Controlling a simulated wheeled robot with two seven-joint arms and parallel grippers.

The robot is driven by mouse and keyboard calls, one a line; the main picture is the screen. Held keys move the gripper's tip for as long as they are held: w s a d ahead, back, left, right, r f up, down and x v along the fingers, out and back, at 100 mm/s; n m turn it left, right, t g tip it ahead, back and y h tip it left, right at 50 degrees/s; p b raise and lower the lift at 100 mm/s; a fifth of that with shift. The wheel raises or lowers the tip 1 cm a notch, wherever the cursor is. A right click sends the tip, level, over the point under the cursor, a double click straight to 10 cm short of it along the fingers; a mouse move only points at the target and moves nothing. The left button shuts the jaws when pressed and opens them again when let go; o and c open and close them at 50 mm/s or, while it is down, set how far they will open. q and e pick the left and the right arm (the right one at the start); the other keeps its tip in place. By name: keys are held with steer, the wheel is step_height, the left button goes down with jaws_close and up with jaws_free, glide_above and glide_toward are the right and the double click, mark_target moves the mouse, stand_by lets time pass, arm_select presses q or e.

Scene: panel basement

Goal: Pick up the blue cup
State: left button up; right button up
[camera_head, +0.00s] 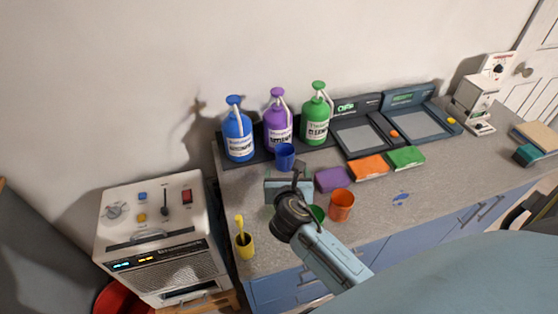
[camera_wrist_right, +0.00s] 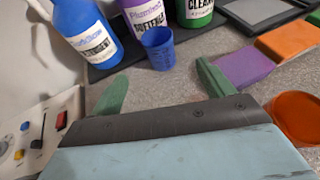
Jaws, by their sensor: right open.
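The blue cup (camera_head: 285,156) stands upright on the counter, in front of the purple bottle (camera_head: 278,124). In the right wrist view the blue cup (camera_wrist_right: 158,48) is at the upper middle, beyond my fingers. My right gripper (camera_head: 290,180) is over the counter, on the near side of the cup and apart from it. In the wrist view its two green fingers (camera_wrist_right: 158,85) are spread with nothing between them. The cup's base shows free of the fingers. My left gripper is not in view.
A blue bottle (camera_head: 238,136) and green bottle (camera_head: 317,118) stand behind. Purple (camera_head: 332,179), orange (camera_head: 367,167) and green (camera_head: 406,158) blocks lie to the right. An orange cup (camera_head: 341,204) and yellow cup (camera_head: 244,245) stand nearer. A green cup (camera_head: 317,213) is partly hidden by my arm.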

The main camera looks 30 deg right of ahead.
mark_target(285, 158)
steer(key=shift+w+d+f, duration=0.25)
steer(key=shift+w+f, duration=0.45)
steer(key=shift+w, duration=0.25)
steer(key=b+x, duration=0.1)
steer(key=x, duration=0.5)
steer(key=shift+w+d+f+b, duration=0.15)
steer(key=shift+d+b, duration=0.05)
steer(key=shift+b, duration=0.1)
steer(key=shift+w+d+f, duration=0.1)
steer(key=shift+w+d, duration=0.1)
steer(key=shift+w, duration=0.15)
steer(key=b+x, duration=0.1)
steer(key=x, duration=0.3)
steer(key=shift+w+d+f, duration=0.1)
steer(key=shift+w+d, duration=0.1)
steer(key=shift+w, duration=0.05)
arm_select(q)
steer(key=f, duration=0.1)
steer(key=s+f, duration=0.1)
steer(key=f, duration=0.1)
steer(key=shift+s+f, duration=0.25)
arm_select(e)
steer(key=c, duration=1.2)
